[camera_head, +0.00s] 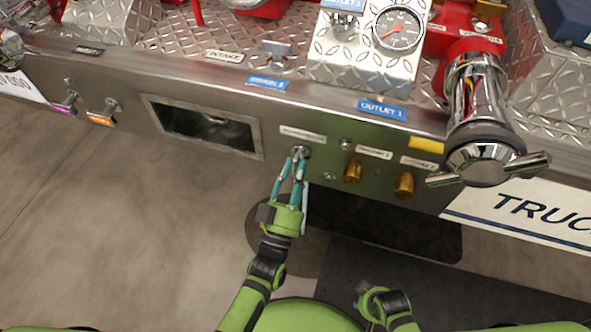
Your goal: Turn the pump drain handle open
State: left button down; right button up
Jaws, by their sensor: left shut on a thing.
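My left gripper (298,156) reaches up to the front of the metal bumper panel. Its teal fingers are shut on a small silver handle (305,151) below a white label. The fingers hide most of the handle, and the label's print is too small to read surely. Part of my right arm shows low in the picture, right of the left arm; its gripper does not show.
Two brass knobs (353,171) (404,185) sit right of the handle. A rectangular opening (205,128) lies left of it. A large chrome outlet (478,110) with side handles juts out at right. The floor (130,220) at left is clear.

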pick_arm(q)
jog(key=shift+s+d+f, duration=0.1)
jog(key=shift+d+f, duration=0.05)
jog(key=c, duration=1.2)
grip_release()
jog(key=shift+o, duration=0.3)
jog(key=v, duration=1.2)
